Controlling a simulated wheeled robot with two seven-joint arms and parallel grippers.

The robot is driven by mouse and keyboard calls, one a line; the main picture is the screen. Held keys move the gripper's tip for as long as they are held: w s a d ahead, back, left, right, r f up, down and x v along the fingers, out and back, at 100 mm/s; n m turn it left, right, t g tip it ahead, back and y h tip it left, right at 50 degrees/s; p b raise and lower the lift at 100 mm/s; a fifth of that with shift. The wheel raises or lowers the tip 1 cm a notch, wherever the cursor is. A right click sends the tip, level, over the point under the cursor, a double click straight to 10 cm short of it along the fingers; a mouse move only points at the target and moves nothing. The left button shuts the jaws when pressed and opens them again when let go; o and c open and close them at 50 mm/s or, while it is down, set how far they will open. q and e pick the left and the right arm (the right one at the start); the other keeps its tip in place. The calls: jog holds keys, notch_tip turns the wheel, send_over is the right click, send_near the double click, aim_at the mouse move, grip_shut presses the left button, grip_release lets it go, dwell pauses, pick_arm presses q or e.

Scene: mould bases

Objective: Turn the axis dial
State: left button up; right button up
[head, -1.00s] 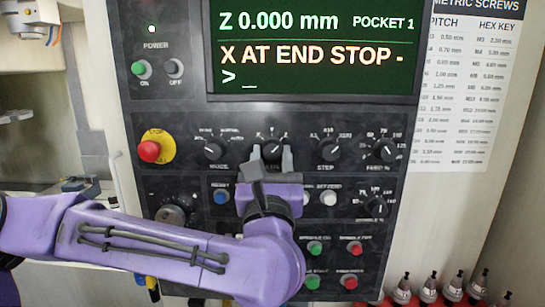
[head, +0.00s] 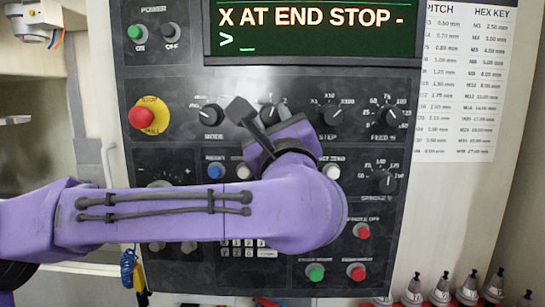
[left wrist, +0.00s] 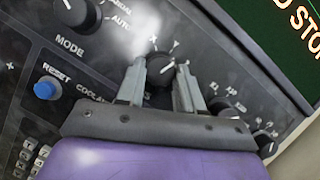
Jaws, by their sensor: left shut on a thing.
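The axis dial (left wrist: 160,67) is a black knob with a white pointer line on the control panel, with X and Y marks above it. In the left wrist view it sits between the two grey fingers of my left gripper (left wrist: 163,75), which is shut on it. The white line points to the upper right in that view. In the head view the dial (head: 268,116) is partly hidden by my left gripper (head: 272,112), whose hand is tilted. My right gripper is not in view.
The screen (head: 310,30) reads "X AT END STOP -". The mode dial (head: 210,116) is left of the axis dial and the step dial (head: 331,115) right. A red stop button (head: 142,117) is at far left. A blue reset button (head: 215,171) is below.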

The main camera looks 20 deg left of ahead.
pick_arm(q)
jog(key=n+g+y+b, duration=0.1)
jog(key=n+b, duration=0.2)
jog(key=n+g+y+b, duration=0.1)
jog(key=n+g+b, duration=0.1)
jog(key=n+b, duration=0.1)
jog(key=shift+d+f+n+b, duration=0.2)
jog(key=shift+n+b, duration=0.2)
jog(key=shift+n, duration=0.3)
jog(key=n+b, duration=0.1)
jog(key=n, duration=0.1)
jog(key=n+g, duration=0.1)
jog(key=shift+d+r+n+b, duration=0.1)
jog(key=shift+r+n+b, duration=0.25)
jog(key=shift+n+b, duration=0.05)
jog(key=shift+r+n+g+h+b, duration=0.15)
jog(key=shift+n+g, duration=0.25)
jog(key=shift+n, duration=0.45)
jog(key=shift+r+n+g+h+b, duration=0.15)
jog(key=shift+n+g, duration=0.25)
jog(key=shift+n, duration=0.45)
jog(key=shift+f, duration=0.1)
jog(key=o, duration=1)
